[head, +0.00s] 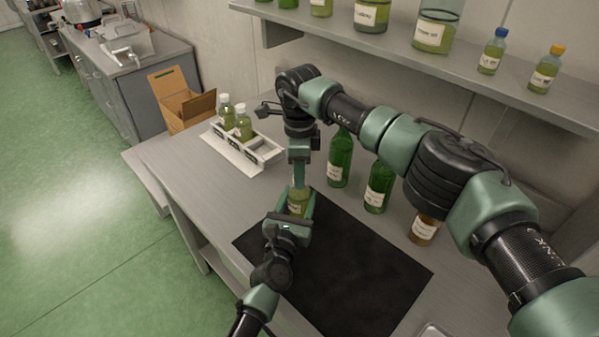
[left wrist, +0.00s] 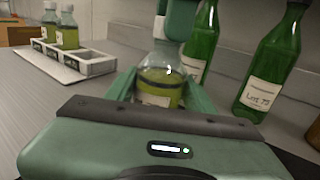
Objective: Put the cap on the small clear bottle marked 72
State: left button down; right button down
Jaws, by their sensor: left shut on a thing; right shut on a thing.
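A small clear bottle (head: 297,205) with yellow-green liquid stands upright at the back left edge of the black mat. It also shows in the left wrist view (left wrist: 160,85); its label is partly covered, so I cannot read the mark. My left gripper (head: 300,198) is shut around its body. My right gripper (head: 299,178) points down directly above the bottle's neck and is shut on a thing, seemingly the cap. The cap is mostly hidden by the fingers; a small whitish part shows in the left wrist view. I cannot tell whether it touches the neck.
A white rack (head: 238,152) with two white-capped bottles stands at the back left, beside an open cardboard box (head: 181,100). Green bottles (head: 340,160) and a brown bottle (head: 424,229) stand behind the mat (head: 350,270). A shelf (head: 400,52) with more bottles hangs above. The mat's front is clear.

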jog(key=m, duration=0.8)
jog(key=c, duration=1)
grip_release()
notch_tip(320, 180, up, 12)
